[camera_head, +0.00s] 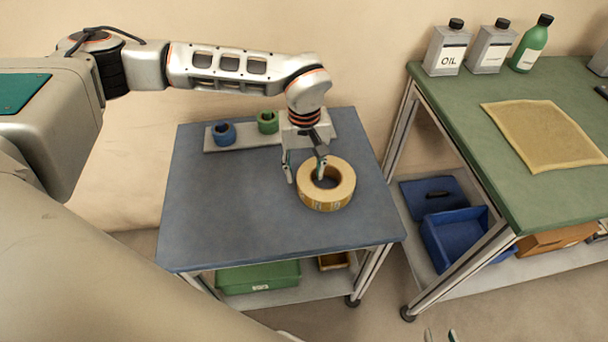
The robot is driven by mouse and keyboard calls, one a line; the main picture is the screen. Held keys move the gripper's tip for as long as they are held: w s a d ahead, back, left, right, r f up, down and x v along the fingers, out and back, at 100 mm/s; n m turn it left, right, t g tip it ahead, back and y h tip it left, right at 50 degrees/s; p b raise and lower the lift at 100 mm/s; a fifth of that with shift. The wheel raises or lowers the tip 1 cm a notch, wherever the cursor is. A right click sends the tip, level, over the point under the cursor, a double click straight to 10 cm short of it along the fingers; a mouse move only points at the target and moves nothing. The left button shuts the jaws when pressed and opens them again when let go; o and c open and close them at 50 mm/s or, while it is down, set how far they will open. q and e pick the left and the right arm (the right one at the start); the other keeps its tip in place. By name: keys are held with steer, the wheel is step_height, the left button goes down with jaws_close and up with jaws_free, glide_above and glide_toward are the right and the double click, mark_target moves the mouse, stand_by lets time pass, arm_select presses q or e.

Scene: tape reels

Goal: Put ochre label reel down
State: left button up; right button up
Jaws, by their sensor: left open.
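The ochre label reel (341,193) lies flat on the blue-grey top of the small table (230,220), right of its middle. My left gripper (305,178) is open at the reel's left side. One finger shows over the reel's hole and the other is outside its left rim. I cannot tell whether either finger touches the reel. My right gripper (440,335) shows only as two fingertips, set apart, at the bottom edge, far from the reel.
A blue reel (223,138) and a green reel (267,126) stand on a grey board (241,143) at the table's back. A green-topped bench (470,135) with bottles and a tan cloth (545,135) stands to the right. The table's front and left are clear.

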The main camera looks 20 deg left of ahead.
arm_select(q)
step_height(320, 180, up, 10)
steer(key=p, duration=0.1)
stand_by(0.6)
